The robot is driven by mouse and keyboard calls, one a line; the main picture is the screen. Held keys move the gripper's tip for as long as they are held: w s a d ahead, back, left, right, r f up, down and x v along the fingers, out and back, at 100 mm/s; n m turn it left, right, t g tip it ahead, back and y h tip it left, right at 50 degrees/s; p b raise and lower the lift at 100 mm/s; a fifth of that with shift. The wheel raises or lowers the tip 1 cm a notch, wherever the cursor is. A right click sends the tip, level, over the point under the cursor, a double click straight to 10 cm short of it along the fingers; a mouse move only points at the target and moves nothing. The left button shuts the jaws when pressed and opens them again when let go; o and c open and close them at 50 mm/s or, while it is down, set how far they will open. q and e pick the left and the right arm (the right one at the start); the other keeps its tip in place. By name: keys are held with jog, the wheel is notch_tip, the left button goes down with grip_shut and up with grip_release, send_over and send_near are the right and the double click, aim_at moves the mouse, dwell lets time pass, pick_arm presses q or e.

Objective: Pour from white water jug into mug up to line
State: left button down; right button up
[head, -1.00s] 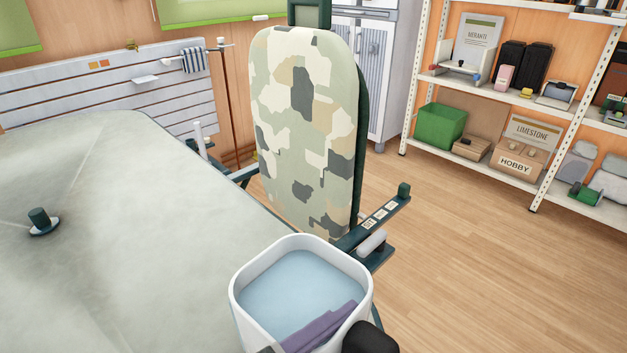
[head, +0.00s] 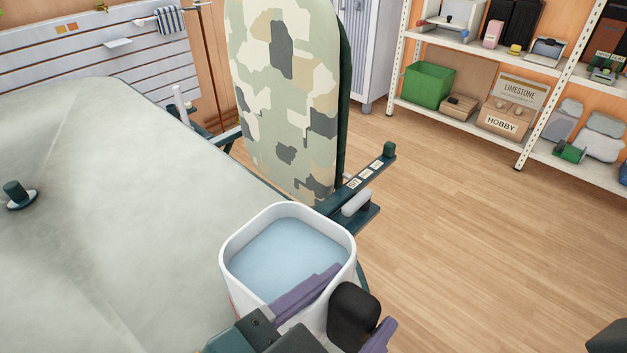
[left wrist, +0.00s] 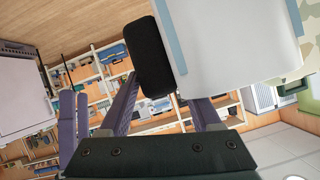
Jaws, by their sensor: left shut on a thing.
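The white water jug (head: 235,292) is at the bottom middle of the head view, with light blue water inside and a black handle (head: 352,308). My left gripper (head: 345,310) is shut on the jug's handle; one purple finger overlaps the jug's opening in this view. The left wrist view shows the white jug wall (left wrist: 235,45) with a blue strip beside the black handle (left wrist: 150,58), and the purple fingers by it. Two purple finger-like bars (left wrist: 73,125) at the left there may be my right gripper; their state is unclear. I see no mug or line.
A large pale grey-green surface (head: 100,190) fills the left, with a dark green knob (head: 17,192) on it. A camouflage-patterned board (head: 285,100) stands behind the jug, with a dark green arm (head: 365,180). Shelves (head: 470,115) stand at the back right. Wooden floor is open at right.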

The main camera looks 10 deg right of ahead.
aim_at(331, 286)
pick_arm(q)
jog(key=shift+w+f, duration=0.1)
jog(key=shift+f, duration=0.3)
jog(key=shift+r+n+p, duration=0.3)
jog(key=shift+r+p, duration=0.35)
jog(key=shift+r, duration=0.15)
jog(key=shift+w+r+n+g+h+p, duration=0.1)
jog(key=shift+r+n+g+h+p, duration=0.3)
jog(key=shift+r+g+h, duration=0.15)
jog(key=shift+r+n+h, duration=0.35)
jog(key=shift+r+n, duration=0.15)
jog(key=shift+r, duration=0.1)
jog(key=shift+w+a+n+g+b, duration=0.15)
jog(key=shift+n+g+b, duration=0.2)
jog(key=shift+b, duration=0.15)
jog(key=shift+w+a+r+n+h+b, duration=0.25)
jog(key=shift+n+h+b, duration=0.2)
jog(key=shift+b, duration=0.2)
jog(key=b, duration=0.1)
jog(key=n+g+h+b, duration=0.1)
jog(key=shift+w+a+r+b, duration=0.2)
jog(key=shift+r+b, duration=0.1)
jog(key=shift+r, duration=0.3)
